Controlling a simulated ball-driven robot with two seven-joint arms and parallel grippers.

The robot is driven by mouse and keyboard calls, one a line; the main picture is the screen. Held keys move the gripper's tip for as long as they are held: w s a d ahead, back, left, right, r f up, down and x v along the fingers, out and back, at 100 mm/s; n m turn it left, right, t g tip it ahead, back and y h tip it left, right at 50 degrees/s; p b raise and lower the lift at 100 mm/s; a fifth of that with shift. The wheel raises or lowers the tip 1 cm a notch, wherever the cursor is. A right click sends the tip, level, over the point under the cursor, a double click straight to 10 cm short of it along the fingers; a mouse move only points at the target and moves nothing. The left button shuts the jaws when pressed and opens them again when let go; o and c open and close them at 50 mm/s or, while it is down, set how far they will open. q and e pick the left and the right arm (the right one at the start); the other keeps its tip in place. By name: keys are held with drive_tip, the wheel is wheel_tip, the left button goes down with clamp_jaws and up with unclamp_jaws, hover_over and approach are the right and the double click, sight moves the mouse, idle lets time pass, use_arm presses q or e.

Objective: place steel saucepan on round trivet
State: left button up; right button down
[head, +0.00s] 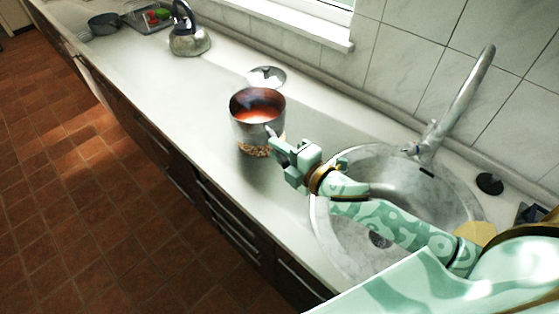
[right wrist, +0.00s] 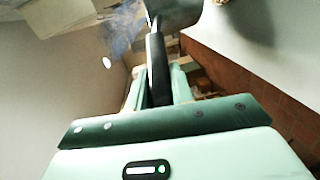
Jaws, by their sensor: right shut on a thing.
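The steel saucepan (head: 245,128) is upright over the counter, with orange-red showing inside it. The round trivet (head: 255,151), brown and speckled, shows just below the pan's base, mostly hidden by it. I cannot tell whether the pan touches the trivet. My right gripper (head: 274,145) is shut on the pan's handle, at the pan's right side. In the right wrist view the dark handle (right wrist: 158,68) runs between the fingers to the pan's wall (right wrist: 178,12). A bit of the trivet (right wrist: 213,10) shows beside the pan there. My left gripper is out of view.
A shiny lid (head: 266,76) lies behind the saucepan near the wall. A kettle (head: 188,40), a dark pan (head: 104,24) and a tray with vegetables (head: 148,18) stand farther left. The sink (head: 352,247) and tap (head: 465,95) are at right. The counter left of the saucepan is clear.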

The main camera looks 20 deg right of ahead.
drive_tip(key=shift+w+d+f+b, duration=0.2)
drive_tip(key=shift+w+d+f, duration=0.1)
drive_tip(key=shift+w+f, duration=0.3)
drive_tip(key=shift+w+d+f+b, duration=0.2)
drive_tip(key=shift+w+d+f, duration=0.05)
drive_tip(key=shift+w+f, duration=0.3)
wheel_tip(320, 180, down, 4)
drive_tip(key=shift+w+d+r+b, duration=0.1)
drive_tip(key=shift+w+b, duration=0.05)
drive_tip(key=shift+b, duration=0.6)
drive_tip(key=c, duration=1.6)
unclamp_jaws()
drive_tip(key=shift+f, duration=0.3)
drive_tip(key=shift+c, duration=0.2)
drive_tip(key=o, duration=0.4)
drive_tip(key=shift+r, duration=0.1)
